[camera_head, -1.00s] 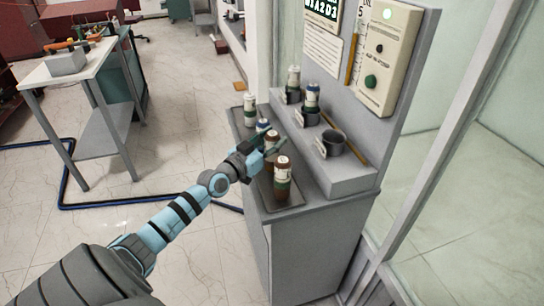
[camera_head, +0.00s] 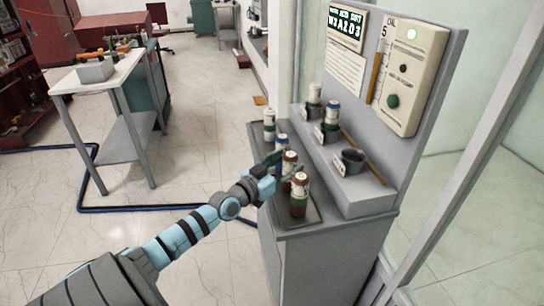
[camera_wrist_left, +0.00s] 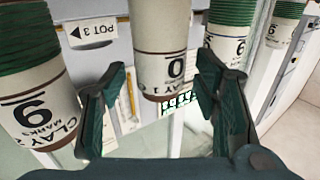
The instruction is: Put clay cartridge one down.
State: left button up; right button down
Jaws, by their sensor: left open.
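Clay cartridge one (camera_wrist_left: 162,50), pale with a brown band and the label "CLAY 1", stands between the spread fingers of my left gripper (camera_wrist_left: 165,105) in the left wrist view. A clear gap shows beside each finger. In the head view my left gripper (camera_head: 272,168) is at the tray, beside a brown-capped cartridge (camera_head: 290,160) that looks like this one. It partly hides the cartridge's lower part.
A blue-capped cartridge (camera_head: 281,146) and a white-capped one (camera_head: 269,122) stand farther back on the dark tray (camera_head: 297,222). The raised ledge holds two more cartridges (camera_head: 332,115) and an empty pot (camera_head: 352,160). The panel (camera_head: 402,80) rises behind.

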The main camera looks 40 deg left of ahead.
pick_arm(q)
jog(key=s+p, duration=0.4)
jog(key=s, duration=0.5)
jog(key=s+f+g+y, duration=0.1)
jog(key=s+f+g, duration=0.3)
jog(key=f, duration=0.6)
jog(key=s+f+n+g+y, duration=0.1)
jog(key=s+f+g, duration=0.1)
jog(key=s+f, duration=0.7)
jog(key=s+f+g+y, duration=0.1)
jog(key=s+f+g, duration=0.2)
jog(key=f, duration=0.9)
jog(key=s+d+f+g, duration=0.2)
jog(key=s+d+f, duration=0.3)
jog(key=s, duration=0.2)
jog(key=s+d+f+g+h, duration=0.1)
jog(key=s+d+f+g, duration=0.2)
jog(key=s+d+f, duration=0.2)
jog(key=s+d+f+m+g, duration=0.1)
jog(key=s+d+f, duration=0.3)
jog(key=s, duration=0.7)
jog(key=shift+s+d+f+g+h, duration=0.2)
jog(key=shift+d+f+g+h, duration=0.2)
jog(key=shift+d+g, duration=0.4)
jog(key=shift+a, duration=0.2)
